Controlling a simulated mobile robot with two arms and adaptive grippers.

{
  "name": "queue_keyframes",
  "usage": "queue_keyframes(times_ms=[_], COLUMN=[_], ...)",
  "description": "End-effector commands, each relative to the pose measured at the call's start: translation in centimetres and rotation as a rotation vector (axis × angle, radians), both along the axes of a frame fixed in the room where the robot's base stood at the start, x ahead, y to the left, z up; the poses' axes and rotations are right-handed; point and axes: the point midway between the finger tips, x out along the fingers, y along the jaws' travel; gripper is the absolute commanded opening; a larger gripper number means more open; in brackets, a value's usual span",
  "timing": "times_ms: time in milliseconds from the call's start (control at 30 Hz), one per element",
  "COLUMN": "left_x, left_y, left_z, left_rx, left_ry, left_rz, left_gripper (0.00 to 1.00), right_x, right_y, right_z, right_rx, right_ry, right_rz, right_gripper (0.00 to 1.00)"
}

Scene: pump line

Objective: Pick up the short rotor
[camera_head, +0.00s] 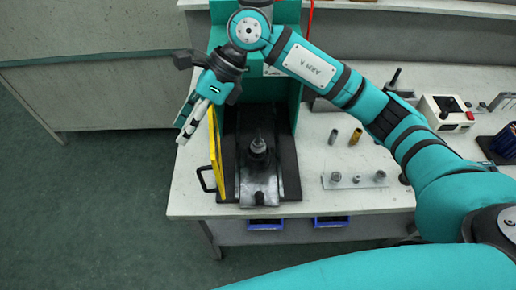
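I cannot say for sure which part is the short rotor. On the white bench, a small dark grey cylinder (333,136) and a brass-coloured cylinder (356,136) stand side by side. A metal plate (345,184) with several small round metal parts lies in front of them. My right gripper (183,130) hangs beyond the bench's left edge, left of the yellow panel, apart from all these parts. Its two fingers point down and left with nothing seen between them; their spacing is unclear from this angle. My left gripper is out of view.
A teal machine (221,38) with a dark base holds a grey pump-like fixture (258,170). A yellow panel with a black handle (216,155) stands at its left. A white box (447,114) and a dark blue bin (503,143) are at right. My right arm crosses above the bench.

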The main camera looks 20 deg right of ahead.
Motion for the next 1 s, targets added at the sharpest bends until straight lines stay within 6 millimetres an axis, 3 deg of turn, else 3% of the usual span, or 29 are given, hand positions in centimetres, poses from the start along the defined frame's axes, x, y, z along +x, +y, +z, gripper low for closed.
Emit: queue_keyframes(times_ms=[33, 100, 200, 300, 467, 800, 1000], left_x=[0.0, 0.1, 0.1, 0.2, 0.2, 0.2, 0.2], left_y=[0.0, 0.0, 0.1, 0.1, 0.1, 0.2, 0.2], left_z=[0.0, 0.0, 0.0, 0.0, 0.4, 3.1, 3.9], left_rx=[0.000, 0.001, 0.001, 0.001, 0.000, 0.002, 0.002], left_ry=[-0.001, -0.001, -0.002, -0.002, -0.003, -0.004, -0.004], left_rz=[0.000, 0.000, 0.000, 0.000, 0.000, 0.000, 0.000], left_gripper=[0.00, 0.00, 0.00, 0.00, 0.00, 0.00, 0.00], right_x=[1.7, 3.4, 5.0, 5.7, 5.8, 5.6, 5.7], right_y=[-3.0, -7.1, -11.8, -14.5, -15.4, -15.4, -15.4], right_z=[-0.2, -0.3, 0.5, 1.3, 0.1, -6.9, -9.9], right_rx=[-0.157, -0.355, -0.564, -0.681, -0.724, -0.719, -0.718], right_ry=[-0.054, -0.099, -0.131, -0.138, -0.134, -0.131, -0.135], right_rz=[-0.002, -0.014, -0.043, -0.065, -0.070, -0.069, -0.069], right_gripper=[0.38, 0.38, 0.38, 0.38, 0.38, 0.38, 0.38])
